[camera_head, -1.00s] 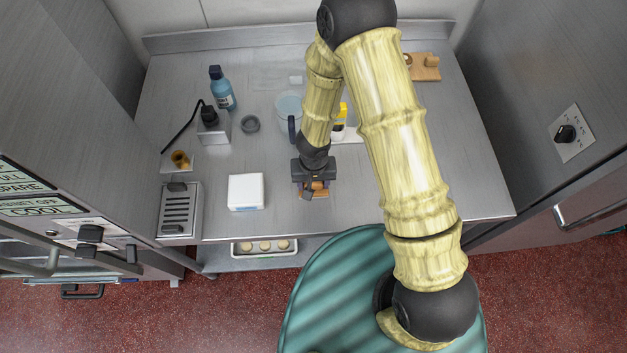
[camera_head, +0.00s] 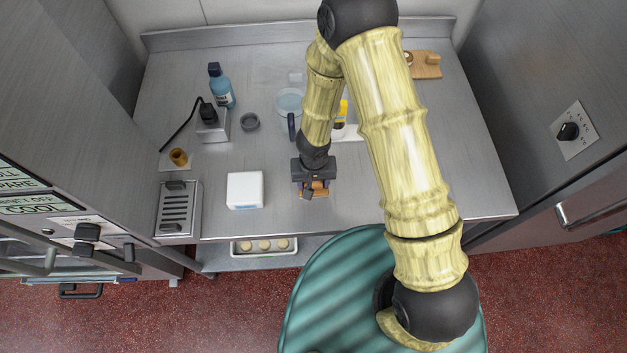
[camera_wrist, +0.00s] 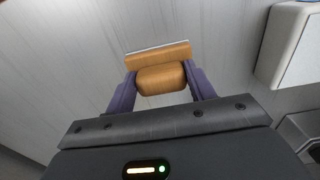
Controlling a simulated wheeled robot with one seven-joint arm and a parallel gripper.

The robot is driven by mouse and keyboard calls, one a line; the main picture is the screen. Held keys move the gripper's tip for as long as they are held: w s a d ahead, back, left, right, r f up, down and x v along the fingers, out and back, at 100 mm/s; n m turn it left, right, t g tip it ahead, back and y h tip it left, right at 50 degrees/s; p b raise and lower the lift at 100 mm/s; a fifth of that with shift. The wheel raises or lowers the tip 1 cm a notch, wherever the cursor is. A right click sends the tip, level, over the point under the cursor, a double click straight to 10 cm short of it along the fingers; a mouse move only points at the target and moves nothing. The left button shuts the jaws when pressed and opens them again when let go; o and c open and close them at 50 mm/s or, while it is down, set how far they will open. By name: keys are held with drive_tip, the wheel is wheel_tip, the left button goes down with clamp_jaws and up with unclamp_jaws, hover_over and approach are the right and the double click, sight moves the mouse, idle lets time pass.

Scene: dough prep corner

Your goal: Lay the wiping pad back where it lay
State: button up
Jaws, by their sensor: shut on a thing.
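The wiping pad (camera_wrist: 157,56) is a tan block with a rounded grip and a thin pale edge along its far side. My gripper (camera_wrist: 160,80) is shut on its grip, with one purple finger on each side. In the head view the pad (camera_head: 318,192) shows as a small tan piece under my gripper (camera_head: 313,188), near the front edge of the steel counter (camera_head: 285,215). My gripper hides part of it there. I cannot tell whether the pad touches the counter.
A white box (camera_head: 245,189) stands left of my gripper, with a slotted metal unit (camera_head: 176,212) beyond it. A wooden board (camera_head: 426,66) lies back right. The front right counter is clear.

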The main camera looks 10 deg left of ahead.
drive_tip(key=shift+f, duration=0.1)
drive_tip(key=o, duration=1)
drive_tip(key=shift+o, duration=0.2)
wheel_tip(320, 180, up, 18)
drive_tip(key=p, duration=0.5)
drive_tip(key=shift+f, duration=0.25)
drive_tip(key=d+r+m+t+b, duration=0.1)
drive_tip(key=d+b, duration=0.3)
drive_tip(key=d, duration=0.7)
drive_tip(key=s+d+r+m+t+b, duration=0.1)
drive_tip(key=d+r+b, duration=0.3)
drive_tip(key=d, duration=0.7)
drive_tip(key=shift+m+t+b, duration=0.3)
drive_tip(key=shift+b, duration=0.05)
